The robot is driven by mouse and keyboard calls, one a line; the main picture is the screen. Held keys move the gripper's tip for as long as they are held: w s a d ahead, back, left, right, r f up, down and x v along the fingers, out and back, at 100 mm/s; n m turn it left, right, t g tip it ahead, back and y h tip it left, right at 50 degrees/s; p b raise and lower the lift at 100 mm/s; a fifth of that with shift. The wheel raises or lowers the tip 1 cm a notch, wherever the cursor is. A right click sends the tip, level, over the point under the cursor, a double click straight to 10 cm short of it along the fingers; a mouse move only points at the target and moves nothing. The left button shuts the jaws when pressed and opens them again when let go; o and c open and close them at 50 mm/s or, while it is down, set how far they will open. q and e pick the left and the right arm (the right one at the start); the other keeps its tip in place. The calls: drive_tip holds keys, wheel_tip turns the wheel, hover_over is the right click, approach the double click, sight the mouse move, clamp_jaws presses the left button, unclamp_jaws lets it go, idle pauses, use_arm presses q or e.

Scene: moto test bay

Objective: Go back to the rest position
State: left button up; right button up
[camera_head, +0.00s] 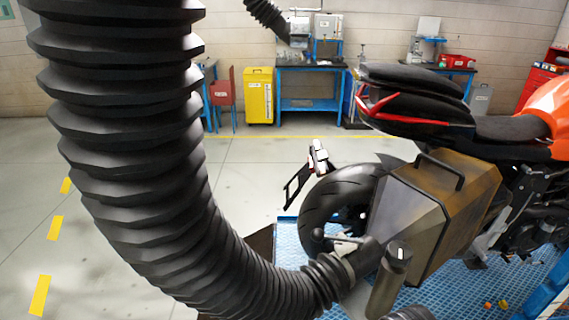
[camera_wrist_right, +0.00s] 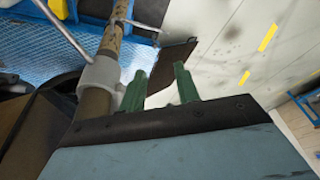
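A large black ribbed hose (camera_head: 125,130) hangs from the top left of the head view and curves down to the right. Its end meets a dark cuff with a grey clamp and lever (camera_head: 342,262), beside the brown metal case (camera_head: 440,215) at the motorcycle's rear. In the right wrist view, my right gripper (camera_wrist_right: 160,85) has two green fingers standing apart with nothing seen between them. A brownish pipe (camera_wrist_right: 108,50) with a pale clamp ring (camera_wrist_right: 98,74) is just left of the fingers, apart from them as far as I can tell. Neither gripper shows in the head view.
The orange and black motorcycle (camera_head: 410,105) stands on a blue textured platform (camera_head: 480,285) at right. A yellow cabinet (camera_head: 259,96) and a blue workbench (camera_head: 310,90) stand along the back wall. A brown plate (camera_wrist_right: 170,62) lies beyond my right fingers. The floor at left is open.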

drive_tip(key=s+d+r+m+t+h, duration=0.1)
drive_tip(key=s+d+m, duration=0.1)
drive_tip(key=s+d, duration=0.3)
drive_tip(key=s+d+r+m+h, duration=0.1)
drive_tip(key=s+d+r+m, duration=0.15)
drive_tip(key=s, duration=0.45)
wheel_tip(320, 180, down, 32)
drive_tip(key=s+r+g+b, duration=0.1)
drive_tip(key=s+b, duration=0.1)
drive_tip(key=b, duration=0.3)
drive_tip(key=s+d+f+g+b, duration=0.1)
drive_tip(key=s+d+f+b, duration=0.2)
drive_tip(key=s+f, duration=1.3)
wheel_tip(320, 180, down, 3)
drive_tip(key=shift+r+b, duration=0.1)
drive_tip(key=shift+b, duration=0.6)
drive_tip(key=shift+s+n, duration=0.2)
drive_tip(key=shift+n, duration=0.05)
